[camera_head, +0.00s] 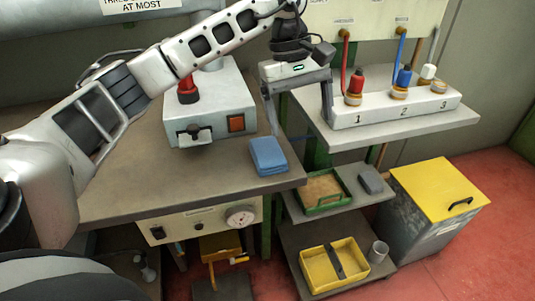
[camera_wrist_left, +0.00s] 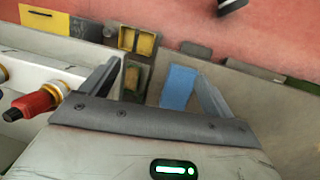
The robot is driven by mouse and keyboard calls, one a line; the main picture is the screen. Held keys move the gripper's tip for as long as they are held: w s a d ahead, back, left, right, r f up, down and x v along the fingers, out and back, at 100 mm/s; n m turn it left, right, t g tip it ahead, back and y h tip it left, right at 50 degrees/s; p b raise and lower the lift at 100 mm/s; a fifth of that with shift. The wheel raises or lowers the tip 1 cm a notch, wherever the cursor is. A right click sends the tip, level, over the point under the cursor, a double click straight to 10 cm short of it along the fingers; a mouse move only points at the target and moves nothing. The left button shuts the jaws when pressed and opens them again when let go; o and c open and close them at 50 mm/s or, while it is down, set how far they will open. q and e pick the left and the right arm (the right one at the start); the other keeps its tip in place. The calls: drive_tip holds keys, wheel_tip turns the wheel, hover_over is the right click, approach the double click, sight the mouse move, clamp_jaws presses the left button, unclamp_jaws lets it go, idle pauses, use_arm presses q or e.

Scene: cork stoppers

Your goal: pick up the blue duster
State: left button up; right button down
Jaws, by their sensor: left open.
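The blue duster (camera_head: 268,156) is a small, flat-topped block lying near the front right corner of the grey-brown bench (camera_head: 130,190). My left gripper (camera_head: 300,128) is open and empty, pointing down, above and slightly to the right of the duster in the head view. In the left wrist view the duster (camera_wrist_left: 178,87) shows between the fingers of the gripper (camera_wrist_left: 157,75), nearer the right finger, which hides part of its side. I see no contact. My right gripper is out of view.
A grey box with a red knob (camera_head: 210,105) stands just behind the duster. A white rack with numbered stoppers (camera_head: 395,112) stands on the right shelf, close to the gripper. Lower shelves hold a green tray (camera_head: 323,208) and a yellow tray (camera_head: 312,277). A yellow-lidded bin (camera_head: 435,185) stands right.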

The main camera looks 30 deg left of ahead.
use_arm(q)
drive_tip(key=a+r+y, duration=0.3)
drive_tip(key=a+r, duration=0.1)
drive_tip(key=a, duration=0.4)
hover_over(268, 150)
wheel_tip(268, 150, down, 9)
drive_tip(key=shift+f, duration=0.2)
drive_tip(key=shift+s+f+p, duration=0.1)
drive_tip(key=shift+f+p, duration=0.25)
drive_tip(key=shift+f, duration=2.65)
drive_tip(key=c, duration=1.1)
